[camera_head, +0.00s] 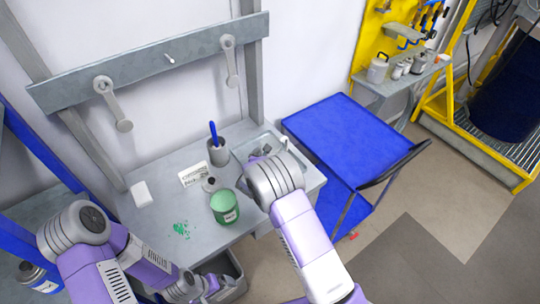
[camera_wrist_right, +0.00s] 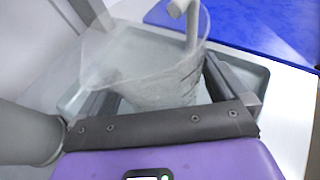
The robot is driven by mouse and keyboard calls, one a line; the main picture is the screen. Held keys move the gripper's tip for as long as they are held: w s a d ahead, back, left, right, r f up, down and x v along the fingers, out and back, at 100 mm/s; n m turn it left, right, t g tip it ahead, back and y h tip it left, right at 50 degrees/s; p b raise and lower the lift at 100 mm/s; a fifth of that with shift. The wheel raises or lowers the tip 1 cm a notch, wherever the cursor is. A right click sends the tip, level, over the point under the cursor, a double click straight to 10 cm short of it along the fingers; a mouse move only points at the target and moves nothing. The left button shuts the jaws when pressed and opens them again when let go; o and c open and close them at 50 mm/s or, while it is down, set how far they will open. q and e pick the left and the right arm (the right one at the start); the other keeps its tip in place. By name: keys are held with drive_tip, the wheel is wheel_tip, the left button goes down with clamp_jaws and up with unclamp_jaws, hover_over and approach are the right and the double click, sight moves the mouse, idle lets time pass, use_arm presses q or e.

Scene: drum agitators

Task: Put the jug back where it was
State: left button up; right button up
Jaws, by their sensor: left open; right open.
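A clear, see-through jug (camera_wrist_right: 135,82) stands in a grey tray (camera_wrist_right: 255,72) in the right wrist view. My right gripper (camera_wrist_right: 160,90) is open, with one finger on each side of the jug; I cannot tell whether they touch it. In the head view the tray (camera_head: 272,138) is at the right end of the grey bench, and my right wrist hides most of the jug and that gripper. My left gripper (camera_head: 205,288) is open and empty, low in front of the bench, near a grey bin.
On the bench (camera_head: 155,215) are a green tin (camera_head: 224,207), a grey pot (camera_head: 218,152) with a blue-handled tool, a label card (camera_head: 194,174), a white block (camera_head: 141,194) and a green spill (camera_head: 181,229). A blue cart (camera_head: 340,125) stands to the right. The grey bin (camera_head: 232,270) is below.

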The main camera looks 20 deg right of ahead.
drive_tip(key=v, duration=1.2)
drive_tip(key=shift+f, duration=0.1)
